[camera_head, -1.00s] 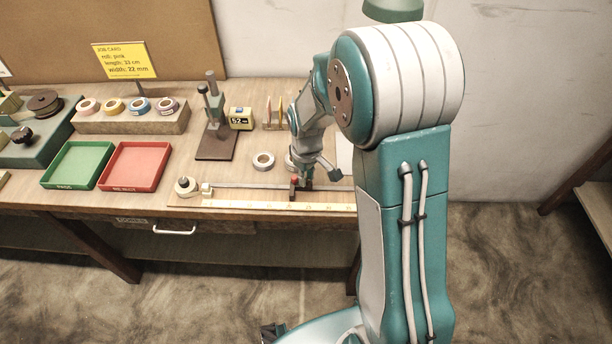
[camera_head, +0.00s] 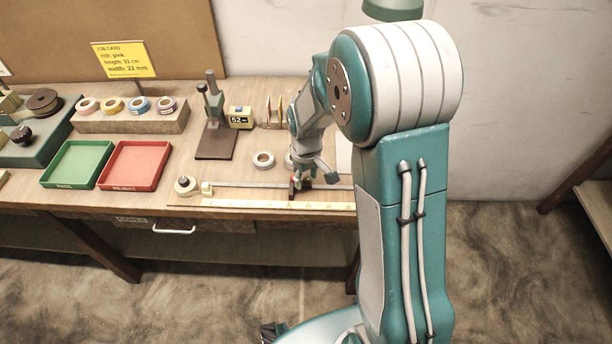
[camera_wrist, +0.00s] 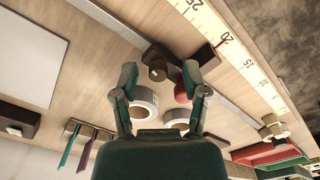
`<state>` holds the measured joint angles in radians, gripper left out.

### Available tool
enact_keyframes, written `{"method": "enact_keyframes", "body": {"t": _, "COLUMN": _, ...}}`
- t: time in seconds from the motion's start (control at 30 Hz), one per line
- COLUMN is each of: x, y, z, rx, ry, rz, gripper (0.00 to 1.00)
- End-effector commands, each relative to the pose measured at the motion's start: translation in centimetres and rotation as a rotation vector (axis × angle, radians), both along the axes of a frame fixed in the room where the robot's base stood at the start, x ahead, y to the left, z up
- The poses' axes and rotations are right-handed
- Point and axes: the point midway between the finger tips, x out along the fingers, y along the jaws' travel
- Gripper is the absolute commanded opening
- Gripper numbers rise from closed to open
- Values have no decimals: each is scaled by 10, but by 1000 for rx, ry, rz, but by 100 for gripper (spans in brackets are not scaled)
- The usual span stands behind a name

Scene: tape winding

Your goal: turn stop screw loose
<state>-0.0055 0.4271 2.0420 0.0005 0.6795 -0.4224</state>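The stop is a dark brown block (camera_wrist: 204,57) on the pale metal rail (camera_wrist: 110,20) beside the ruler (camera_wrist: 229,45). In the wrist view a dark, blocky knob (camera_wrist: 157,68) sits between my fingertips, and I cannot tell for sure that it is the stop screw. A red rounded part (camera_wrist: 181,93) shows just behind it, partly hidden by a finger. My gripper (camera_wrist: 165,73) has its fingers apart on both sides of the knob, with gaps visible. In the head view my gripper (camera_head: 303,182) is low over the rail, and it hides much of the stop.
White tape rolls (camera_wrist: 145,99) lie close to my fingers. A roll (camera_head: 186,186) is at the rail's left end. Green (camera_head: 78,163) and red (camera_head: 135,166) trays stand to the left. A post stand (camera_head: 214,120) and yellow display box (camera_head: 240,118) are behind.

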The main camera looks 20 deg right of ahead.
Motion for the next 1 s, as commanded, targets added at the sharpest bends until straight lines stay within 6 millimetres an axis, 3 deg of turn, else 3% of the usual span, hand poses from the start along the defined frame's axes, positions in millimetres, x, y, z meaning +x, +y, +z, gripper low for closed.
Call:
{"method": "enact_keyframes", "body": {"t": 0.27, "x": 2, "y": 0, "z": 7, "rx": 0, "ry": -7, "rz": 0, "gripper": 58}}
{"method": "enact_keyframes", "body": {"t": 0.73, "x": 2, "y": 1, "z": 95, "rx": -1, "ry": -7, "rz": 1, "gripper": 58}}
{"method": "enact_keyframes", "body": {"t": 1.0, "x": 2, "y": 1, "z": 119, "rx": -1, "ry": -2, "rz": 1, "gripper": 58}}
